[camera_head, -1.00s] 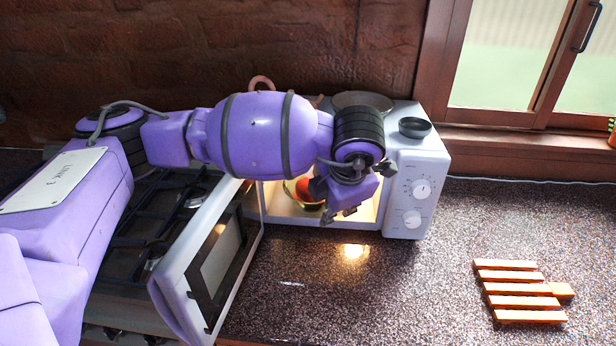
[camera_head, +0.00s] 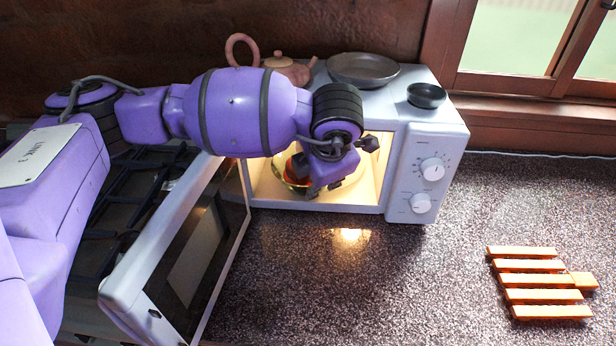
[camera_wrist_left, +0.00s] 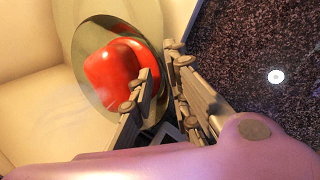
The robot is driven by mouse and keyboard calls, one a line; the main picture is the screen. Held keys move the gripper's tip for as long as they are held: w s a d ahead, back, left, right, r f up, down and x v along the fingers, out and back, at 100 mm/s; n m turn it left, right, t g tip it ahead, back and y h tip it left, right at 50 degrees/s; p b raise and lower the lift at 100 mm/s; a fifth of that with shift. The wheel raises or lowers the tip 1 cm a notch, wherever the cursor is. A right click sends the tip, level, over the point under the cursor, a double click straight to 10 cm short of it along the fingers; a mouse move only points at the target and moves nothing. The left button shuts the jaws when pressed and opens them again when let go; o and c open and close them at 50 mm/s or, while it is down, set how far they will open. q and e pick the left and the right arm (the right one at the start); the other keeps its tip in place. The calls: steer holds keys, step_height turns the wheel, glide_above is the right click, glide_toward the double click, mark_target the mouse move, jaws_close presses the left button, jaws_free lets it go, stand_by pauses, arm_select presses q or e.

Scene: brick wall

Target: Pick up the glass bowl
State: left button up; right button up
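The glass bowl (camera_head: 281,172) is inside the lit, open microwave (camera_head: 399,172), with a red item (camera_head: 296,166) in it. In the left wrist view the clear greenish bowl (camera_wrist_left: 142,24) is seen from above, with the smooth red item (camera_wrist_left: 112,72) inside. My left gripper (camera_wrist_left: 158,62) is at the bowl's right edge. One finger is over the bowl's inside and the other is beyond its rim, with a gap between them. In the head view my left gripper (camera_head: 318,188) is at the microwave's opening and hides part of the bowl. My right gripper is not in view.
The microwave door (camera_head: 130,262) stands open to the left, beside my arm. A teapot (camera_head: 281,66), a dark plate (camera_head: 362,69) and a small dark bowl (camera_head: 427,95) are on the microwave. An orange slatted trivet (camera_head: 530,266) lies right. The counter between is clear.

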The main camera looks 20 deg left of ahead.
arm_select(q)
steer(key=shift+w+a+f, duration=0.1)
steer(key=shift+w+f, duration=0.05)
steer(key=shift+f, duration=0.55)
steer(key=shift+w+r, duration=0.1)
steer(key=shift+r, duration=0.15)
jaws_close()
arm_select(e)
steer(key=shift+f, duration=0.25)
